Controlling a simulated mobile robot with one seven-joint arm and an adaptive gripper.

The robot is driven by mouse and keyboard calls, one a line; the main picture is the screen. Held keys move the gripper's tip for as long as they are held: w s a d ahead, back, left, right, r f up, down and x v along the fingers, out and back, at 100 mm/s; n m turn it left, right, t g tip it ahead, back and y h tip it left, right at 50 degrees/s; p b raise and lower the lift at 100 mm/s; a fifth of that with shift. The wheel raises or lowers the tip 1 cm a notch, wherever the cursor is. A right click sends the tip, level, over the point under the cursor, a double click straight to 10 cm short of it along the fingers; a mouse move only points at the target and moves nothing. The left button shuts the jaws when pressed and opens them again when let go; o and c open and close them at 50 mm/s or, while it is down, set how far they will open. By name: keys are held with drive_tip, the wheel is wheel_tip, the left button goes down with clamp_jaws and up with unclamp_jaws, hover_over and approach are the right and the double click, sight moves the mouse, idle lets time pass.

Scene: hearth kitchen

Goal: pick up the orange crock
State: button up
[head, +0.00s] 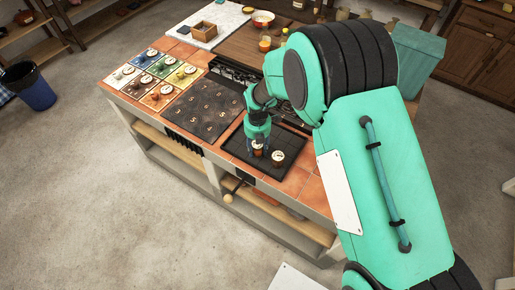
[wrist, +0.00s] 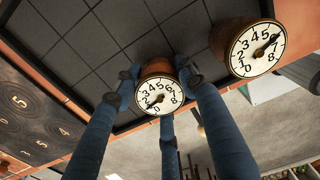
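An orange-brown crock (wrist: 155,67) with a white numbered dial on top stands on a black tiled tray (wrist: 98,50) in the wrist view; it also shows small in the head view (head: 258,153). I take it to be the orange crock. My gripper (wrist: 160,88) has blue fingers placed around it, on its left, right and near sides. The fingertips are very close to its sides; whether they press on it is unclear. In the head view my gripper (head: 257,140) comes down over it from above.
A second, browner dialled crock (wrist: 256,50) stands to the right on the same tray, close to my right finger. It also shows in the head view (head: 278,157). A dark numbered board (head: 203,108) and coloured tiles with small pots (head: 155,75) lie to the left.

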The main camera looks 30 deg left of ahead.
drive_tip(key=shift+r, duration=0.1)
drive_tip(key=shift+r, duration=0.5)
drive_tip(key=shift+s+d+r+p, duration=0.15)
drive_tip(key=shift+r+p, duration=0.1)
drive_tip(key=shift+r, duration=0.4)
drive_tip(key=shift+s+d+r+p, duration=0.1)
drive_tip(key=shift+r+p, duration=0.1)
drive_tip(key=shift+r, duration=0.4)
drive_tip(key=s+d+r+p, duration=0.1)
drive_tip(key=s+d, duration=0.9)
drive_tip(key=d, duration=0.1)
drive_tip(key=shift+s+d+r, duration=0.15)
